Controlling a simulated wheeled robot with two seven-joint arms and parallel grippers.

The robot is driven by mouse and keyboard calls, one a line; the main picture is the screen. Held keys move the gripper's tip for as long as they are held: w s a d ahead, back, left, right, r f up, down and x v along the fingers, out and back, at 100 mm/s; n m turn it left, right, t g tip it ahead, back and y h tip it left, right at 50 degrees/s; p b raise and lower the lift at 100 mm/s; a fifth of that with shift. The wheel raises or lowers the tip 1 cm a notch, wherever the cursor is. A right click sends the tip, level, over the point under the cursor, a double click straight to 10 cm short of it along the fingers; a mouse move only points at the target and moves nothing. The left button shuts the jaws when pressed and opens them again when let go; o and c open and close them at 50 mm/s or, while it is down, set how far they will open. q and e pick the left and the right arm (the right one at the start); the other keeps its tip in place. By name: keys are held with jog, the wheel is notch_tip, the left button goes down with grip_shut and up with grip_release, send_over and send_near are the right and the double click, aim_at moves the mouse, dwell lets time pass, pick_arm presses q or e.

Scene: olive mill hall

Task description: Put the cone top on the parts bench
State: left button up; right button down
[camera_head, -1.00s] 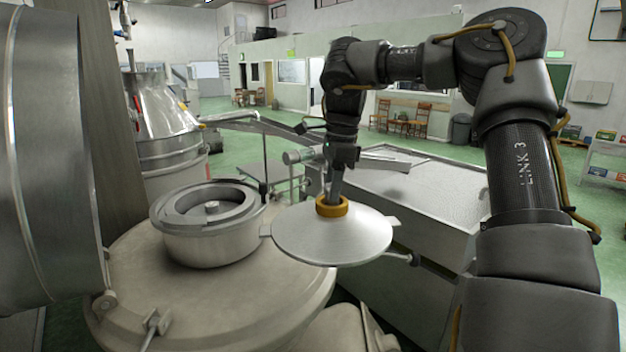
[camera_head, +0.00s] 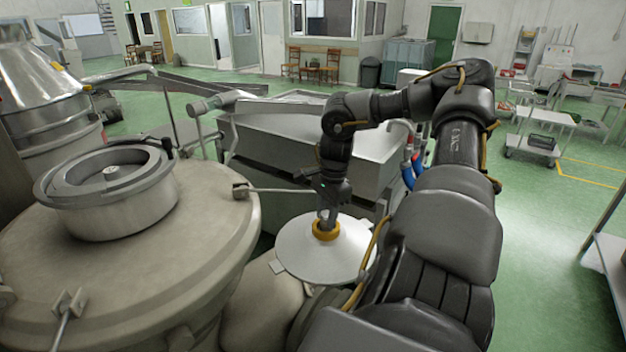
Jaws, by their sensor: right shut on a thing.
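The cone top (camera_head: 310,252) is a pale, shallow metal cone with small tabs at its rim and an orange ring at its peak. My right gripper (camera_head: 326,222) is shut on it at the orange ring and holds it upright, clear of the machine's round lid. My right arm hides part of its right edge. My left gripper is not in view. I cannot tell for sure which surface is the parts bench; a grey table edge (camera_head: 607,257) shows at the far right.
A large round machine (camera_head: 215,230) with an open-topped collar (camera_head: 130,215) stands at left. A steel tank (camera_head: 290,150) stands behind the cone top. A low cart (camera_head: 533,143) stands at back right. Green floor (camera_head: 535,260) is clear at right.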

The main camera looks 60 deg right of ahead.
aim_at(321, 267)
jog(key=shift+n, duration=0.9)
jog(key=a+f, duration=0.2)
jog(key=f, duration=0.2)
jog(key=s+a+f+b, duration=0.1)
jog(key=a+f, duration=0.2)
jog(key=s+a+f, duration=0.1)
jog(key=a+f, duration=0.1)
jog(key=f, duration=0.2)
jog(key=shift+s+a+f, duration=0.1)
jog(key=shift+a+f, duration=0.2)
jog(key=w+a+f+n+b, duration=0.1)
jog(key=a+f+n, duration=0.2)
jog(key=a, duration=0.6)
jog(key=w+a+f+n+g+b, duration=0.1)
jog(key=a+f+n+b, duration=0.2)
jog(key=a, duration=0.6)
jog(key=w+a+f+n, duration=0.2)
jog(key=a+f+n, duration=0.15)
jog(key=a, duration=0.65)
jog(key=w+a+r+n+b, duration=0.3)
jog(key=a+n, duration=0.3)
jog(key=a, duration=0.3)
jog(key=w+a+r+n+g+h+b, duration=0.1)
jog(key=w+a+r+n+b, duration=0.2)
jog(key=a+n, duration=0.3)
jog(key=a+r, duration=0.1)
jog(key=a, duration=0.2)
jog(key=shift+n, duration=0.35)
jog(key=shift+r, duration=0.1)
